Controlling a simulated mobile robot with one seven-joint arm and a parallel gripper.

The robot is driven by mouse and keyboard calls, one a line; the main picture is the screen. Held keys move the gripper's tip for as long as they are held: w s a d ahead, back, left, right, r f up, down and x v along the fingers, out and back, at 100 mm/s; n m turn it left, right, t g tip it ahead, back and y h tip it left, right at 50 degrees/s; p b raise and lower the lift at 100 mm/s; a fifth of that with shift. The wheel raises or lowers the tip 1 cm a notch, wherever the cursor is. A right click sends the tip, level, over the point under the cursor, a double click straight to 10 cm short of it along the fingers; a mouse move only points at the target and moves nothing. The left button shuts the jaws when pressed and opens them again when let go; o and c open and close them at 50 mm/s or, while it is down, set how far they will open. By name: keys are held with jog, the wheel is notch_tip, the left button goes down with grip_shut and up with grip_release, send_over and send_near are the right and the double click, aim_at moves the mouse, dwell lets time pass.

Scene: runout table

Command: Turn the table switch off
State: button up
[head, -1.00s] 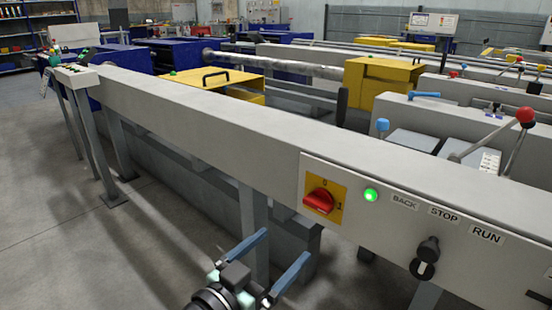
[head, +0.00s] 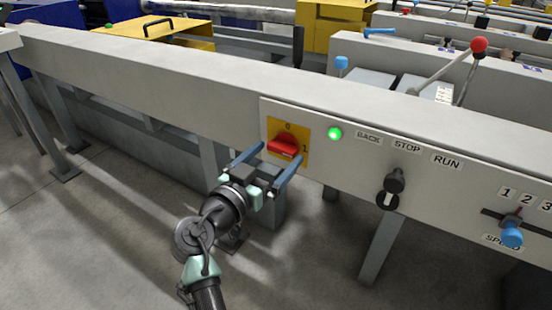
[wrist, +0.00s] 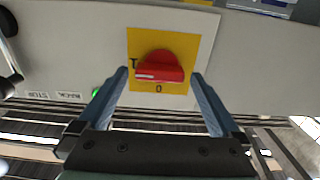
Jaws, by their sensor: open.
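The table switch (head: 283,147) is a red rotary knob on a yellow plate, mounted on the grey panel at the table's front. Its bar lies about level, toward the 1 at the plate's right; the 0 is at the top. The wrist view shows the knob (wrist: 158,68) upside down, its pale mark on the side of the 1. My gripper (head: 282,153) is open and faces the panel. In the wrist view, the fingers of my gripper (wrist: 160,74) lie on either side of the knob, with nothing between them visibly gripped. I cannot tell the remaining distance to the plate.
A green lamp (head: 334,134) glows right of the switch. Farther right are a black selector (head: 393,187) under BACK, STOP and RUN labels, and a blue speed knob (head: 512,232). A grey table leg (head: 382,240) stands below the panel. The floor at lower left is clear.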

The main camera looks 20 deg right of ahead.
jog(key=shift+w+d, duration=0.25)
jog(key=shift+d, duration=0.15)
jog(key=shift+c, duration=0.3)
jog(key=c, duration=1.2)
jog(key=shift+o, duration=0.2)
